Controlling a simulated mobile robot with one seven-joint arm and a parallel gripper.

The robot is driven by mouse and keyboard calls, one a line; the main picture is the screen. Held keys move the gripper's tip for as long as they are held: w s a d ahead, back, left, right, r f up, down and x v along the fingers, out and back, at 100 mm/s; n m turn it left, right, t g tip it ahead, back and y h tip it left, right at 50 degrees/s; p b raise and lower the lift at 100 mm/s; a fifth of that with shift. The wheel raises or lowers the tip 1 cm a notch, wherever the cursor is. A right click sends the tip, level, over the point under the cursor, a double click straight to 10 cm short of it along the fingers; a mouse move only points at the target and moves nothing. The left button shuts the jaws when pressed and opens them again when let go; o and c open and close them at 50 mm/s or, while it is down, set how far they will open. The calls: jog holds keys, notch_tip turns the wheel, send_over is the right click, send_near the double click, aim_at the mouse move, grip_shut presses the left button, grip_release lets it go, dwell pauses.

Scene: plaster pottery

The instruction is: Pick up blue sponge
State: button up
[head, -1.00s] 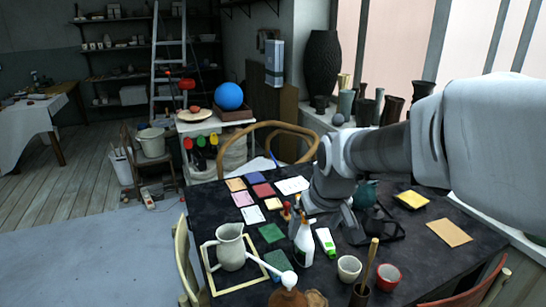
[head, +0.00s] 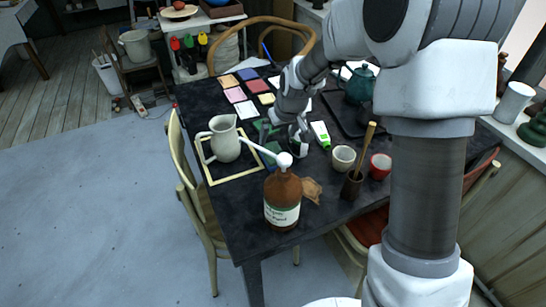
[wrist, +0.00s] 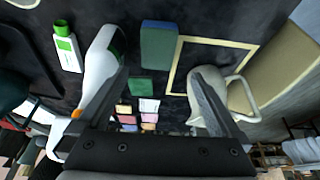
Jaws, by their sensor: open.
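A blue block with a green face, which looks like the sponge (wrist: 158,45), lies flat on the dark table beside the picture frame. In the head view the sponge (head: 272,151) is partly hidden behind the pump bottle's spout. My gripper (wrist: 157,72) is open and empty, its fingers spread with the sponge ahead between and beyond the tips. In the head view my gripper (head: 284,133) hangs low over the table, between the jug and the green-labelled tube. A thinner green tile (wrist: 140,87) lies near the sponge.
A jug (head: 225,140) stands at the cream frame (head: 209,173), beside my right finger in the wrist view. A white spray bottle (wrist: 102,58) is close to my left finger.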

aim_at(274, 149)
jog(key=x, duration=0.5)
jog(key=shift+b, duration=0.3)
jog(key=shift+d+b+x, duration=0.1)
jog(key=shift+b+x, duration=0.15)
jog(key=shift+x, duration=1.1)
jog(key=shift+d+b+x, duration=0.15)
jog(key=shift+b+x, duration=0.1)
jog(key=shift+x, duration=1.1)
jog(key=shift+w+f+b, duration=0.15)
jog(key=shift+f+b, duration=0.1)
jog(key=shift+b, duration=0.05)
jog(key=c, duration=1.3)
jog(key=shift+r+p, duration=0.5)
jog(key=shift+r, duration=0.1)
notch_tip(274, 149, up, 9)
jog(key=shift+r+p, duration=0.15)
jog(key=shift+p, duration=0.55)
